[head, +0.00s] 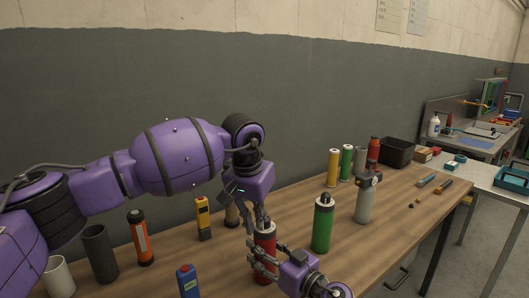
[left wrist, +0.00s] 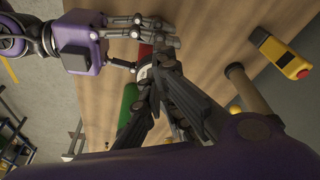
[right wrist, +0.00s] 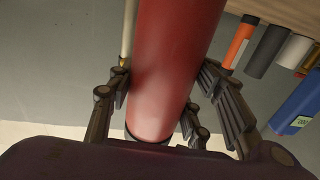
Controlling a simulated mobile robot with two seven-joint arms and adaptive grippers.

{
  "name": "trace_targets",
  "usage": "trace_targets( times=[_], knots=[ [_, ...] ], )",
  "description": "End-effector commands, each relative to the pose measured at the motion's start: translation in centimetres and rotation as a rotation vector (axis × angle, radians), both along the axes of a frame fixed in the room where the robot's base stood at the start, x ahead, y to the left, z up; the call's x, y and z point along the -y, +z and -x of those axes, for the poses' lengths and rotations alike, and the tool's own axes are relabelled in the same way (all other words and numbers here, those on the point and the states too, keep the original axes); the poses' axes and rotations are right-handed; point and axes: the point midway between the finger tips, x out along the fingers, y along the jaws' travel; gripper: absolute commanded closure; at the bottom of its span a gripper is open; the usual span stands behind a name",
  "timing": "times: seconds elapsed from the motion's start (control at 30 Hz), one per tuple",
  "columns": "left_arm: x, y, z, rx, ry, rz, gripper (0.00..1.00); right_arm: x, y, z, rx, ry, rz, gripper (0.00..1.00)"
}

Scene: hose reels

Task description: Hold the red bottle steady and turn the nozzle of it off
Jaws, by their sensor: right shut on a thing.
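The red bottle (head: 265,245) stands upright near the front of the wooden table, with a dark top and a pale band under it. My right gripper (head: 262,263) is shut around its body; the right wrist view shows the red body (right wrist: 175,50) between the fingers. My left gripper (head: 254,218) points down from above at the bottle's top. In the left wrist view, its fingers (left wrist: 157,72) reach to either side of the top, a little apart. They partly hide the nozzle, so its setting and any contact are unclear.
A green bottle (head: 323,224) and a grey bottle with a dark head (head: 364,200) stand to the right. An orange-and-black torch (head: 140,238), a yellow device (head: 203,218) and a blue device (head: 188,281) stand to the left. A black bin (head: 397,152) is farther back.

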Motion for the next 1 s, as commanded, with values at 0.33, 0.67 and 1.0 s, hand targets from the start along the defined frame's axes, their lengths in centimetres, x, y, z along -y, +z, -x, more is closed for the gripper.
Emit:
trace_targets(
  times=[0.33, 0.67, 1.0],
  knots=[
    [-0.3, 0.1, -0.4, 0.008, 0.005, 0.001, 1.0, -0.2, 0.1, 0.1, 0.004, 0.005, 0.004, 0.89],
    [-0.6, 0.3, -0.1, 0.011, 0.005, 0.003, 1.0, -0.2, 0.0, 0.2, 0.003, 0.006, 0.004, 0.89],
    [-0.6, 1.7, 0.2, 0.009, 0.002, 0.004, 1.0, -0.1, 0.0, 0.1, 0.001, 0.003, 0.003, 0.89]
  ],
)
